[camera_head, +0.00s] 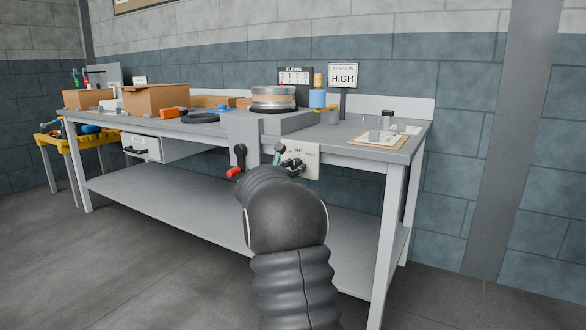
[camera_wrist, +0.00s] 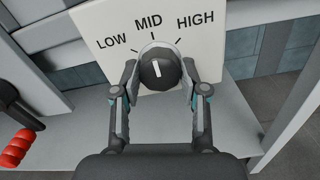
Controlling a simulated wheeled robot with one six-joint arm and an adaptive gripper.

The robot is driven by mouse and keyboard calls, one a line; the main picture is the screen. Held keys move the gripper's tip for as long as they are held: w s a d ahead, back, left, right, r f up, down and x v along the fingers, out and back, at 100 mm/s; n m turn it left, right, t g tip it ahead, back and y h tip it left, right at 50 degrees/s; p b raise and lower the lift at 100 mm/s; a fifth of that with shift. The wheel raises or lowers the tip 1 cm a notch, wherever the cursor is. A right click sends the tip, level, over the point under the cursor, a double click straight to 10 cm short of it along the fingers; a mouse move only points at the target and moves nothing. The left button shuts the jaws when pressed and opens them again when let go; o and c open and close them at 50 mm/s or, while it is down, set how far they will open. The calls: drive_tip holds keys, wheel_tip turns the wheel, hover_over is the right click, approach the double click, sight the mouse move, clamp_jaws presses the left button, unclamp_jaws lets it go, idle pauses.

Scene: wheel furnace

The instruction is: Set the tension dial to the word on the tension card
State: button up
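The tension card (camera_head: 343,75) stands on a post at the back of the bench and reads TENSION HIGH. The tension dial (camera_wrist: 158,69) is a dark round knob on a white plate (camera_wrist: 104,22) marked LOW, MID and HIGH. Its white pointer line is close to upright, toward MID. My gripper (camera_wrist: 160,72) is at the dial with one finger on each side of it. Narrow light gaps show between the fingers and the knob, so it looks open around it; contact is hard to judge. In the head view my gripper (camera_head: 285,160) partly covers the dial plate (camera_head: 311,160).
A crank with a red handle (camera_wrist: 17,148) sits left of the dial; it also shows in the head view (camera_head: 236,171). The bench (camera_head: 350,150) carries boxes (camera_head: 156,99), a round wheel (camera_head: 273,97) and a TURNS counter (camera_head: 294,76). Open floor lies in front.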

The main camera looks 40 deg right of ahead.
drive_tip(key=shift+a, duration=0.15)
drive_tip(key=shift+f+m+b, duration=0.1)
drive_tip(key=shift+m+b, duration=0.2)
drive_tip(key=shift+b, duration=0.15)
drive_tip(key=shift+m+b, duration=0.6)
drive_tip(key=shift+m, duration=0.4)
drive_tip(key=m, duration=0.3)
drive_tip(key=shift+d+m, duration=0.2)
drive_tip(key=shift+m, duration=0.1)
drive_tip(key=shift+r+m, duration=0.2)
drive_tip(key=shift+m, duration=1.6)
